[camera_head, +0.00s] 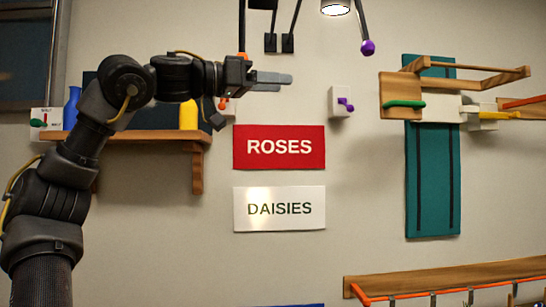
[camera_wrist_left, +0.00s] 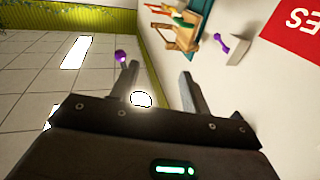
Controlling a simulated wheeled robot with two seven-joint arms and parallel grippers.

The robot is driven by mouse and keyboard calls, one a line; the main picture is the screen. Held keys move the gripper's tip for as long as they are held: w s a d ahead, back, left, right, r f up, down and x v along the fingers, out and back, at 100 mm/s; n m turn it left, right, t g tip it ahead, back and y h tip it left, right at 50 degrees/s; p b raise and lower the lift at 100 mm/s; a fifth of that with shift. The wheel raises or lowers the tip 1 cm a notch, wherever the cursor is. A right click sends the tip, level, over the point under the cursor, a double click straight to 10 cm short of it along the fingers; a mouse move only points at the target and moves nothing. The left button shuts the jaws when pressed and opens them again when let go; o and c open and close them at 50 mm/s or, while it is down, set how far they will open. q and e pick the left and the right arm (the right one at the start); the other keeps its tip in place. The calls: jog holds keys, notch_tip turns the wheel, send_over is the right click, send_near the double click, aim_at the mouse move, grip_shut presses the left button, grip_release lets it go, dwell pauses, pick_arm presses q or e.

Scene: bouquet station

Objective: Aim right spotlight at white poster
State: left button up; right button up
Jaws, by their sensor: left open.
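The white poster (camera_head: 279,222), lettered DAISIES, hangs on the wall below the red ROSES poster (camera_head: 279,132); a bright patch shows on its upper left part. The right spotlight (camera_head: 335,8) hangs at the top edge, mostly cut off, with a lit face. A rod ending in a purple knob (camera_head: 368,47) hangs beside it. The knob also shows in the left wrist view (camera_wrist_left: 120,56), near one finger, with the bright lamp face (camera_wrist_left: 141,99) between the fingers. My left gripper (camera_head: 288,79) is open, above the red poster and left of the purple knob. My right gripper is out of view.
A purple wall switch (camera_head: 345,103) is right of the red poster. A wooden shelf (camera_head: 130,136) holds a blue bottle and a yellow object at left. A wooden rack (camera_head: 400,96) on a teal panel and a lower rail (camera_head: 445,275) are at right.

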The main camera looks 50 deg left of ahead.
pick_arm(q)
jog(key=w+a+f+y, duration=0.1)
jog(key=w+a+f, duration=0.3)
jog(key=f, duration=0.3)
jog(key=w+a+f+n+t+y, duration=0.1)
jog(key=w+a+f+y, duration=0.1)
jog(key=w+a+f, duration=0.3)
jog(key=shift+a+f, duration=0.9)
jog(key=shift+f, duration=0.2)
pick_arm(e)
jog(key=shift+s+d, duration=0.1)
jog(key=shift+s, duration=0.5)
pick_arm(q)
jog(key=shift+c, duration=0.4)
